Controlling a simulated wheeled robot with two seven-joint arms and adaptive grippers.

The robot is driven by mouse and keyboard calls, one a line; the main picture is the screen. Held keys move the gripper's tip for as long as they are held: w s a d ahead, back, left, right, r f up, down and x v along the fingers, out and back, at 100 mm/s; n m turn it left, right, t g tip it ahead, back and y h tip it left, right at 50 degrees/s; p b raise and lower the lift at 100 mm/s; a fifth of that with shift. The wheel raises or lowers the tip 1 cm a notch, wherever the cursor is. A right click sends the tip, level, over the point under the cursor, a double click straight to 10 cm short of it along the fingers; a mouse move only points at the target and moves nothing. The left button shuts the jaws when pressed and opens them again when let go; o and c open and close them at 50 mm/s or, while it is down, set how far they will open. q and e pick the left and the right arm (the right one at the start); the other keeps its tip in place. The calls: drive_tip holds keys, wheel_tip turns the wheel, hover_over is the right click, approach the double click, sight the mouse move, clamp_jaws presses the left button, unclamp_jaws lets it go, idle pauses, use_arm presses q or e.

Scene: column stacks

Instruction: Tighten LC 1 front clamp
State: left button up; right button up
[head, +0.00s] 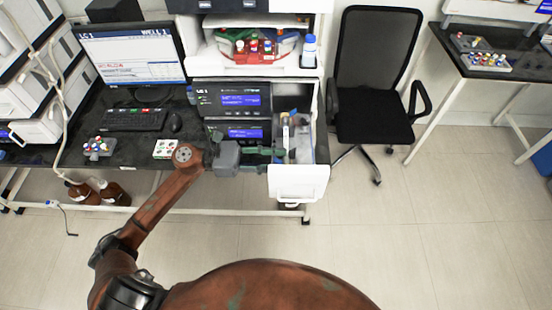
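The LC 1 instrument stack (238,101) stands on the dark bench, with two lit blue displays on its front. On its right side is an open column compartment (293,104) with a white front panel (298,183) pulled out toward me. Small upright parts (285,132) show inside it, one pale and column-like. The front clamp is too small to tell apart. My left gripper (277,157) reaches in from the left, with its greenish fingers at the compartment's opening, close to these parts. Whether it touches or grips anything is unclear. My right gripper is out of view.
A monitor (130,55), keyboard (134,120) and mouse (175,122) are left of the stack. A vial rack (98,147) and a small white tray (165,149) lie near the bench's front edge. A black chair (373,75) stands close right of the compartment.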

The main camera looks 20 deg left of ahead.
use_arm(q)
clamp_jaws()
drive_tip(key=shift+r, duration=0.1)
idle(0.3)
